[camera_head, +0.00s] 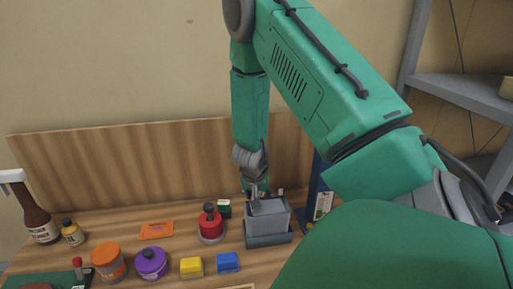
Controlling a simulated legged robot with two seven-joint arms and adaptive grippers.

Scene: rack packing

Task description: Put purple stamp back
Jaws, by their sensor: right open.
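The purple stamp (151,266), a round body with a dark knob on top, stands on the wooden table at the front left. My right gripper (257,191) hangs down at the back of the table, just behind and above a grey box (268,218). It is open, well to the right of and behind the purple stamp. Its fingertips are small in view and partly hidden. My left gripper is not in view.
A red knobbed stamp (210,226) stands left of the grey box. An orange round container (108,263), a yellow block (191,267) and a blue block (228,262) stand near the purple stamp. A brown bottle (39,220) is at far left. A wooden panel (120,170) closes the back.

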